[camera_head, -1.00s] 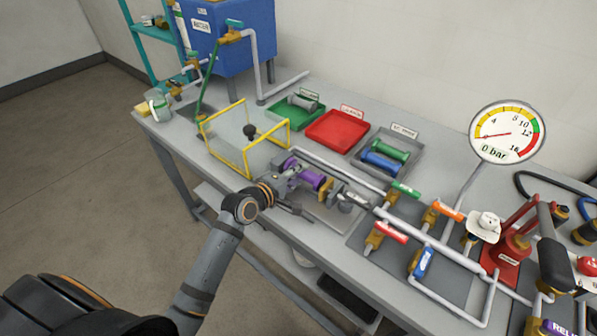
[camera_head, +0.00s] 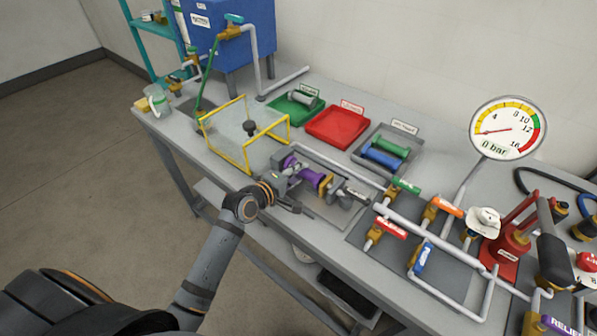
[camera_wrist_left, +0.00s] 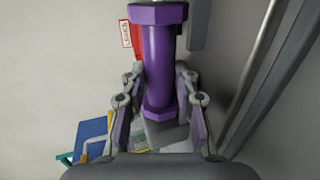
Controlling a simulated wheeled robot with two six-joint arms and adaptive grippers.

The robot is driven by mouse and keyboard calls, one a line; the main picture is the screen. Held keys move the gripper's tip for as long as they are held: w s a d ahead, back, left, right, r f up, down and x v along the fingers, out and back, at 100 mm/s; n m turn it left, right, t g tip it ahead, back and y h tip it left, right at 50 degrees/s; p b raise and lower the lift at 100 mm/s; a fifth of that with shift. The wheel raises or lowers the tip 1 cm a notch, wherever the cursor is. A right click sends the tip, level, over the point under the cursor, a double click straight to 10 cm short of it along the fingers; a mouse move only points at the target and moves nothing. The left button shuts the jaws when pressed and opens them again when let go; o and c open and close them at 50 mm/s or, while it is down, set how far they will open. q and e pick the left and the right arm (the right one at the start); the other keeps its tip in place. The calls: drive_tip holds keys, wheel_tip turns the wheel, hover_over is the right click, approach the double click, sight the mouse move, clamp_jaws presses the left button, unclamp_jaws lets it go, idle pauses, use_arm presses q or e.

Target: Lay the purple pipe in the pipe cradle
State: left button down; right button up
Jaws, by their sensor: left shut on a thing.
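The purple pipe (camera_head: 309,177) is a short tube with wider hexagonal ends. It is at the grey fixture (camera_head: 337,212) near the table's front edge, lengthwise along it, with a brass-coloured part close to its right end. I cannot tell whether it rests on the fixture or is held just above it. I take this fixture as the pipe cradle. My left gripper (camera_head: 288,181) is shut on the pipe, partly hiding its left part. In the left wrist view the pipe (camera_wrist_left: 158,60) stands between the two fingers (camera_wrist_left: 160,92). My right gripper is not in view.
A yellow-framed clear guard (camera_head: 243,168) stands just left of the fixture. Behind are a green tray (camera_head: 283,113), a red tray (camera_head: 338,127) and a grey tray (camera_head: 398,173) with green and blue pipes. Valved pipework (camera_head: 440,245) lies to the right.

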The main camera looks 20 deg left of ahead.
use_arm(q)
drive_tip(key=c, duration=1)
unclamp_jaws()
drive_tip(key=shift+f, duration=0.1)
drive_tip(key=shift+o, duration=0.3)
drive_tip(key=shift+s, duration=0.1)
drive_tip(key=shift+f, duration=0.2)
drive_tip(key=shift+s, duration=0.2)
drive_tip(key=v, duration=0.6)
drive_tip(key=shift+s+a+r, duration=0.2)
drive_tip(key=shift+s+r, duration=0.05)
drive_tip(key=shift+r, duration=0.1)
drive_tip(key=shift+s+r, duration=0.15)
drive_tip(key=shift+r, duration=0.05)
